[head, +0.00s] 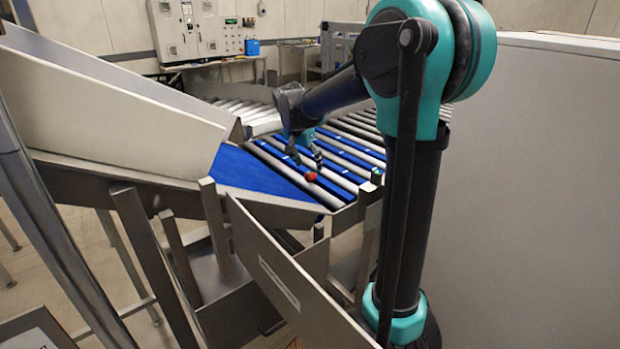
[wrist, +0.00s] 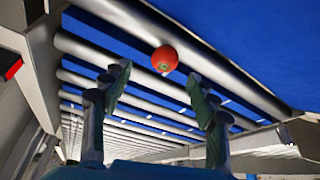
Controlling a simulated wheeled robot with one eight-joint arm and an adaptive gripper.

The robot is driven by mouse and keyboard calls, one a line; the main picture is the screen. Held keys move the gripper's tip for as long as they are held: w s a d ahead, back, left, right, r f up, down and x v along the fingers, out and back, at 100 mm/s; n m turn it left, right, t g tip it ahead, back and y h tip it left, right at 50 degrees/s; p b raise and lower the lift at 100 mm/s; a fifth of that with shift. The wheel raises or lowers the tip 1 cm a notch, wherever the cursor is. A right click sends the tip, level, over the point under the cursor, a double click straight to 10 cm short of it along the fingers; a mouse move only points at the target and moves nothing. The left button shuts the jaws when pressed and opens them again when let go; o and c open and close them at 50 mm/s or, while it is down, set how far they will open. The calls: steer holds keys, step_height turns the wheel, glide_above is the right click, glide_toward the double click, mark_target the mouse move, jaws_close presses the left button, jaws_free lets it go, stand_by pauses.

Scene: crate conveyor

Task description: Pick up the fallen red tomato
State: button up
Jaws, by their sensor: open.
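The red tomato (head: 310,176) lies on the roller conveyor (head: 349,184), near its front end in the head view. In the wrist view the tomato (wrist: 165,58) rests against a grey roller, with its green stem mark showing. My gripper (head: 305,158) is just above the rollers, close to the tomato. In the wrist view my gripper (wrist: 160,95) is open, with its two fingers apart and nothing between them. The tomato is beyond the fingertips, near the middle of the gap, and appears apart from both fingers.
A blue sheet (head: 250,178) lies beside the rollers, below a large pale chute (head: 110,95). Metal frame rails (wrist: 38,70) edge the conveyor. A metal panel (head: 285,275) stands in front. A control cabinet (head: 188,30) is at the back, and a large grey wall block (head: 550,190) is at right.

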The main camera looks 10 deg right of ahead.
mark_target(310, 173)
steer(key=shift+a+x, duration=0.15)
steer(key=shift+x, duration=1.3)
steer(key=shift+a+x, duration=0.15)
steer(key=shift+x, duration=1.35)
steer(key=shift+w, duration=0.15)
steer(key=c, duration=1.1)
steer(key=shift+r, duration=0.1)
steer(key=shift+c, duration=0.2)
